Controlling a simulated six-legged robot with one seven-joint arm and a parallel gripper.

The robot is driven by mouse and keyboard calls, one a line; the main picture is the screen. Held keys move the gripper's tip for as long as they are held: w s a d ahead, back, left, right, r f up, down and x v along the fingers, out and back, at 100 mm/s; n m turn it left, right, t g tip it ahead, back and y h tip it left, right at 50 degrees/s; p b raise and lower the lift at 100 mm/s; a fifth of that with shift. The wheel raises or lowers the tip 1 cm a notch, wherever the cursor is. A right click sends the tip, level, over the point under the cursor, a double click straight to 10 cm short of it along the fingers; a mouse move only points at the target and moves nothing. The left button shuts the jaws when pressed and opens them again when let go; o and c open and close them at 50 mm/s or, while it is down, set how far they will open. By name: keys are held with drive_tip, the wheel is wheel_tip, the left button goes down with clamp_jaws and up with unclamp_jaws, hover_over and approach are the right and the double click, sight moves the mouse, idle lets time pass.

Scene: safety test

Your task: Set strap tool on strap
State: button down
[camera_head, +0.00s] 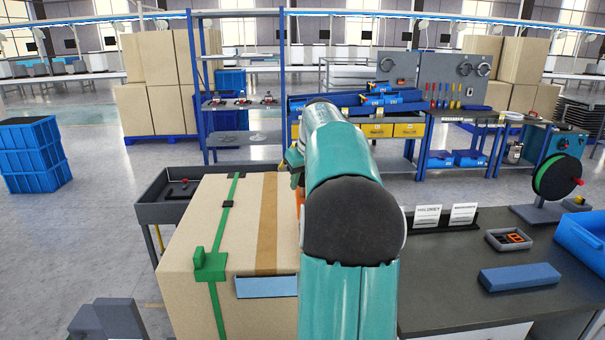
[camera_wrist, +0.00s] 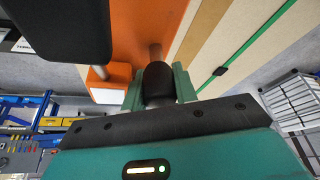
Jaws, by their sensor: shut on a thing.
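A tan carton (camera_head: 190,240) stands left of my arm, with a green strap (camera_head: 229,200) running over its top and down its front. The strap carries a small black buckle (camera_head: 227,204) and a green block (camera_head: 210,264). My gripper (camera_wrist: 160,82) is shut on the dark grip of the orange strap tool (camera_wrist: 135,30). In the head view the tool (camera_head: 301,192) is mostly hidden behind my arm, over the carton's right side. In the wrist view the strap (camera_wrist: 250,45) lies right of the tool, apart from it in the picture.
A grey cart (camera_head: 165,210) stands behind the carton. A dark worktop (camera_head: 450,280) at right holds a blue block (camera_head: 520,276), a small tray (camera_head: 490,238), label cards (camera_head: 428,214) and a green reel (camera_head: 557,177). Open floor lies to the left.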

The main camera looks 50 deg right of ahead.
drive_tip(key=shift+f, duration=3.05)
drive_tip(key=c, duration=0.7)
unclamp_jaws()
drive_tip(key=shift+f, duration=0.1)
drive_tip(key=shift+r, duration=3.6)
